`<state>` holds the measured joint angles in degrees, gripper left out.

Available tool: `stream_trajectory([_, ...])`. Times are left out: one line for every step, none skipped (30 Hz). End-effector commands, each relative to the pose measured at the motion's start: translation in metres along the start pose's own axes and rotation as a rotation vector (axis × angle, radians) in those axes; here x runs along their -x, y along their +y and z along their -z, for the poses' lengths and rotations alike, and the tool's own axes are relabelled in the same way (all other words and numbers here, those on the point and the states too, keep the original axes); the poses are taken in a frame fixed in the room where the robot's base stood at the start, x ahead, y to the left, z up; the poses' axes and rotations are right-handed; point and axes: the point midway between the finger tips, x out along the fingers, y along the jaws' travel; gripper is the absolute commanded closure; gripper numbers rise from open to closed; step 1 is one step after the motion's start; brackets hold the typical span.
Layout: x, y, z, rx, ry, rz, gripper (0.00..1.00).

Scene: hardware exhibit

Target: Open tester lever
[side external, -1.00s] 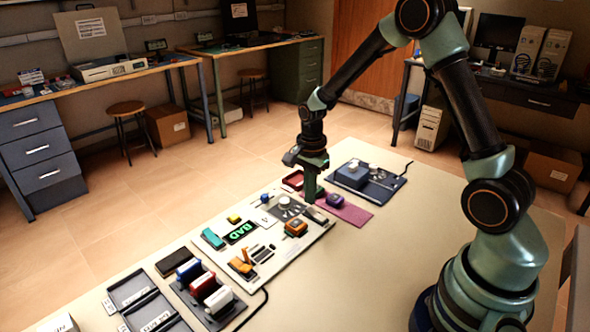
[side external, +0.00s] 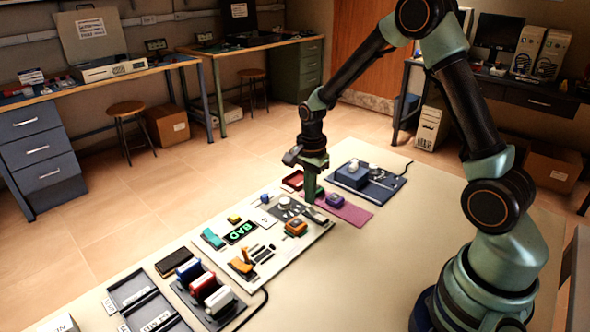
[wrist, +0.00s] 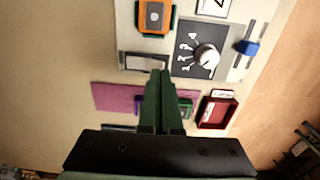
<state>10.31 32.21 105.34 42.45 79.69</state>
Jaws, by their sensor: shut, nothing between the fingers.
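A grey bar-like part (wrist: 140,62) sits at the panel's edge, beside a numbered dial (wrist: 205,57). I cannot tell for sure which part is the tester lever. My gripper (side external: 310,201) is shut and empty, pointing down by the panel's far end.
A magenta mat (side external: 350,214) with a purple block (side external: 335,200) lies just beyond the panel. A red tray (wrist: 216,111) and a blue slider (wrist: 247,47) are close by. A dark mat (side external: 385,188) bears a blue box. Stamp-like blocks (side external: 203,285) stand at the near end.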

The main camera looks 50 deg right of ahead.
Motion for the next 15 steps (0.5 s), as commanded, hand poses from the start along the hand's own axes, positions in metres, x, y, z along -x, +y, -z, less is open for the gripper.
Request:
stream_trajectory([0.0000, 0.0000, 0.0000, 0.000, 0.000, 0.000, 1.00])
stream_trajectory([0.0000, 0.0000, 0.0000, 0.000, 0.000, 0.000, 1.00])
stream_trajectory([0.0000, 0.0000, 0.0000, 0.000, 0.000, 0.000, 1.00])
stream_trajectory([0.0000, 0.0000, 0.0000, 0.000, 0.000, 0.000, 1.00])
stream_trajectory([0.0000, 0.0000, 0.0000, 0.000, 0.000, 0.000, 1.00])
stream_trajectory([0.0000, 0.0000, 0.0000, 0.000, 0.000, 0.000, 1.00])
stream_trajectory([-0.0001, 0.0000, 0.0000, 0.000, 0.000, 0.000, 1.00])
stream_trajectory([-0.0002, 0.0000, 0.0000, 0.000, 0.000, 0.000, 1.00])
stream_trajectory([-0.0006, 0.0000, 0.0000, 0.000, 0.000, 0.000, 1.00])
stream_trajectory([-0.0010, 0.0001, 0.0000, 0.000, 0.000, 0.000, 1.00])
stream_trajectory([-0.0015, 0.0001, 0.0000, 0.000, 0.000, -0.001, 1.00])
stream_trajectory([-0.0022, 0.0001, 0.0000, 0.000, 0.000, -0.001, 1.00])
stream_trajectory([-0.0028, 0.0001, 0.0000, 0.000, 0.000, -0.001, 1.00])
stream_trajectory([-0.0033, 0.0001, 0.0000, 0.000, 0.000, -0.001, 1.00])
stream_trajectory([-0.0040, 0.0000, 0.0000, 0.000, 0.000, -0.001, 1.00])
